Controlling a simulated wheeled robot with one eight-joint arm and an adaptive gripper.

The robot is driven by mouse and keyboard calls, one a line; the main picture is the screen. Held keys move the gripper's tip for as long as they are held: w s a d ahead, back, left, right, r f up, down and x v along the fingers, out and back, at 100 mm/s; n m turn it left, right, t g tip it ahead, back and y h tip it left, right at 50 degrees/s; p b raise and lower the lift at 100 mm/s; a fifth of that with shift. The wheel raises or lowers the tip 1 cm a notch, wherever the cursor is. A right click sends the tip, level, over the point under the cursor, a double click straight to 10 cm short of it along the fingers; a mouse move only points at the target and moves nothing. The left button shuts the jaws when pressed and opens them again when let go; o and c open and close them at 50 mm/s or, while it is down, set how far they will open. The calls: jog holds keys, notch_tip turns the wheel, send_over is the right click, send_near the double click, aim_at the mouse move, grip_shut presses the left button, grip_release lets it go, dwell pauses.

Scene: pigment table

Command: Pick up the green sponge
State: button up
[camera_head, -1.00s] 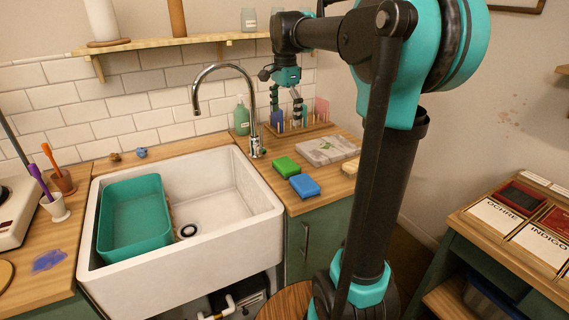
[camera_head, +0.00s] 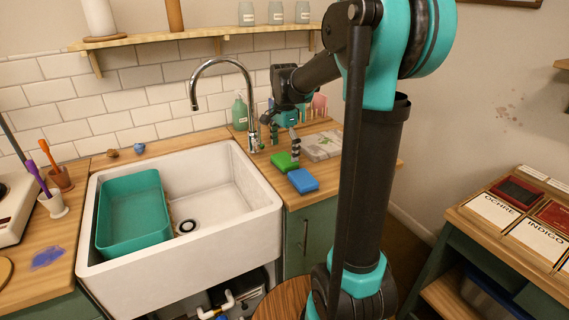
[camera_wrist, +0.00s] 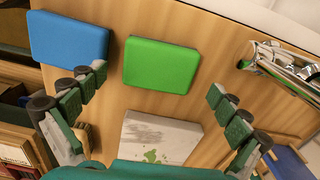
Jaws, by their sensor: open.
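The green sponge (camera_head: 284,161) lies flat on the wooden counter right of the sink, just behind the blue sponge (camera_head: 303,181). In the wrist view the green sponge (camera_wrist: 161,65) shows whole, ahead of the fingertips and between their lines, with the blue sponge (camera_wrist: 68,39) to its left. My gripper (camera_head: 284,140) is above the counter close to the green sponge, fingers pointing down. In the wrist view my gripper (camera_wrist: 158,80) has its fingers spread wide with nothing between them. The head view does not show clearly how high the fingertips are.
A pale stained slab (camera_head: 322,145) lies behind the sponges. The tap (camera_head: 250,105) and the white sink (camera_head: 255,225) are to the left, with a teal basin (camera_head: 134,215) in the sink.

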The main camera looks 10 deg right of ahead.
jog(key=shift+f, duration=1.4)
jog(key=shift+c, duration=0.5)
jog(key=c, duration=0.6)
jog(key=shift+r, duration=0.1)
